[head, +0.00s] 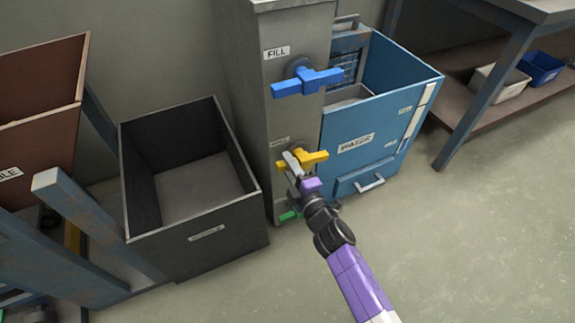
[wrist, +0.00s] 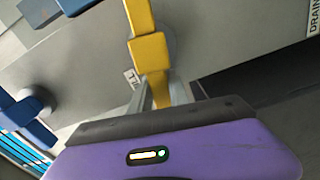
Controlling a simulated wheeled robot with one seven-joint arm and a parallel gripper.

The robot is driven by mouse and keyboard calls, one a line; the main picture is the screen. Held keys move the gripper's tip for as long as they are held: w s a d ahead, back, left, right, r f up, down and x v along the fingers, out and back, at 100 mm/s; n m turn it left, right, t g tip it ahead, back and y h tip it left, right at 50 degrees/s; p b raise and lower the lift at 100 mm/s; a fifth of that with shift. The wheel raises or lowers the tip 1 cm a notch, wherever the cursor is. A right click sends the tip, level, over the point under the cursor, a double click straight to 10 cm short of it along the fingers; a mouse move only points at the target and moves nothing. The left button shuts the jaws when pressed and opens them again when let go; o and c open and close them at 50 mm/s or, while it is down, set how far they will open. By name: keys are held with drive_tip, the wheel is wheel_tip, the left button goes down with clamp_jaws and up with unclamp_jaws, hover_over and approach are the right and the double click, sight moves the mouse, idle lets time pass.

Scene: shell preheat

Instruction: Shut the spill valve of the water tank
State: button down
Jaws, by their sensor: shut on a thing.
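The yellow valve handle (head: 315,157) sits low on the grey column's front, between the blue handle above and a green one below. It lies roughly crosswise in the head view. The small label (head: 279,141) above it is hard to read. The blue water tank (head: 345,170), marked WATER, stands right of the column. My gripper (head: 296,164) is shut on the yellow handle near its left part. The wrist view shows the yellow handle (wrist: 150,55) running down between my fingers (wrist: 160,92); its held end is partly hidden.
The blue handle (head: 306,83) is under the FILL label (head: 277,53). The green handle (head: 290,215) is near the floor, partly behind my arm. An open dark bin (head: 200,245) stands left of the column. Floor at right is clear up to the bench (head: 475,95).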

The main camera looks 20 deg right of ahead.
drive_tip(key=shift+f+n+b, duration=0.45)
drive_tip(key=shift+f+n, duration=0.05)
drive_tip(key=shift+n, duration=0.5)
drive_tip(key=c, duration=1.2)
unclamp_jaws()
drive_tip(key=shift+c, duration=0.2)
drive_tip(key=s+p, duration=0.1)
drive_tip(key=s, duration=0.7)
